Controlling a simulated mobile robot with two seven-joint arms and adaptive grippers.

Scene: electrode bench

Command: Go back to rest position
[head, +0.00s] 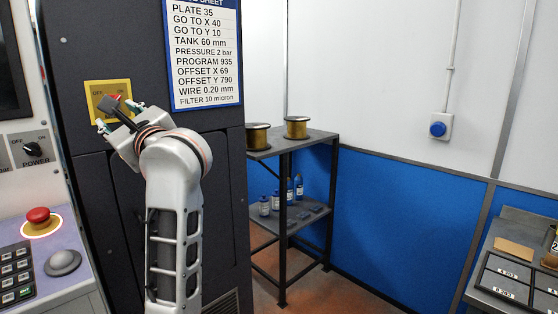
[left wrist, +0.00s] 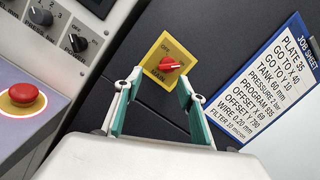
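My left gripper (head: 117,114) is in front of the yellow main switch plate (head: 96,90) on the dark cabinet. In the left wrist view the two fingers of my left gripper (left wrist: 158,84) are spread apart with nothing between them. The red main switch knob (left wrist: 169,65) on its yellow plate (left wrist: 157,51) shows just beyond the fingertips, and I see no contact. In the head view the gripper partly hides the knob. My right gripper is in neither view.
A panel with a red emergency button (head: 38,215) and keypad (head: 14,270) is at left. The job sheet (head: 205,50) hangs right of the switch. A shelf (head: 310,141) with wire spools stands behind. A bench (head: 482,291) is at far right. Open floor lies between.

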